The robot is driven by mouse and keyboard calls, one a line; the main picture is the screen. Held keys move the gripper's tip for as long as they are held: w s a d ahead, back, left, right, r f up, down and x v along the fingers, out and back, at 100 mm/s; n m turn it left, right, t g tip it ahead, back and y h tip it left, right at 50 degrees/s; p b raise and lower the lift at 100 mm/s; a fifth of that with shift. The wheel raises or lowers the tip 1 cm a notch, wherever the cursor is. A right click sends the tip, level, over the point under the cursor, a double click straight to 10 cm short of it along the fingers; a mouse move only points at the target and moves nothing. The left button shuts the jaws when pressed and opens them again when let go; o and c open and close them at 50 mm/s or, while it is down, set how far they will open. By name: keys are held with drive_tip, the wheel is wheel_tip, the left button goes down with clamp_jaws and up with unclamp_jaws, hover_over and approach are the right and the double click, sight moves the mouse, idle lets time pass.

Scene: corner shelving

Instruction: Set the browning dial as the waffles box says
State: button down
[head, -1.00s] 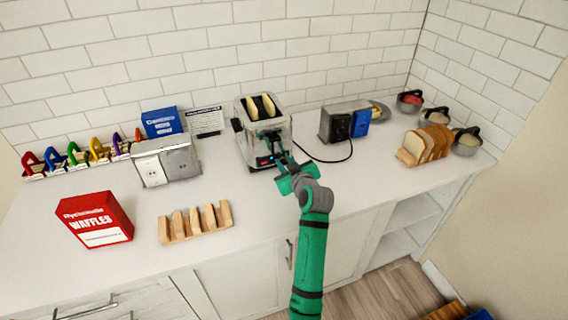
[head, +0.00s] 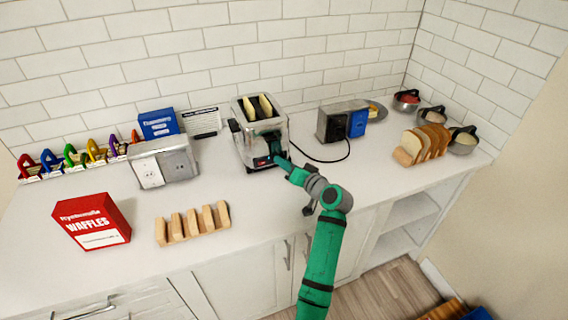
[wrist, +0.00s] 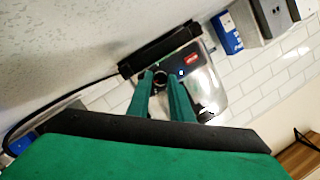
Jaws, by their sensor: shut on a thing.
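The chrome toaster (head: 246,140) stands at the back middle of the counter with two slices in its slots. My gripper (head: 271,148) is at its front face, and the wrist view shows its two fingers (wrist: 161,80) closed around the dark browning dial (wrist: 160,76). The dial's marks and setting cannot be read. A red label and a small blue light (wrist: 181,73) show beside it on the face. The red waffles box (head: 92,222) stands at the front left; its large word reads WAFFLES, but the small print on its white panel is too small to read.
A wooden rack (head: 192,224) lies in front, left of the toaster. A grey socket box (head: 163,166) stands behind it. A metal and blue box (head: 341,122) stands right of the toaster, with a black cord between them. Bread in a rack (head: 422,146) stands farther right.

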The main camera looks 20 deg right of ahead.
drive_tip(key=shift+a+f+m+y, duration=0.1)
drive_tip(key=shift+f+m+y, duration=0.25)
drive_tip(key=shift+m, duration=0.75)
drive_tip(key=shift+a, duration=0.1)
drive_tip(key=c, duration=1.6)
unclamp_jaws()
drive_tip(key=shift+w, duration=0.1)
drive_tip(key=shift+r, duration=0.1)
drive_tip(key=shift+t, duration=0.3)
drive_tip(key=shift+s+d+r, duration=0.1)
drive_tip(key=shift+s+d, duration=0.15)
drive_tip(key=v, duration=1)
drive_tip(key=shift+s, duration=0.2)
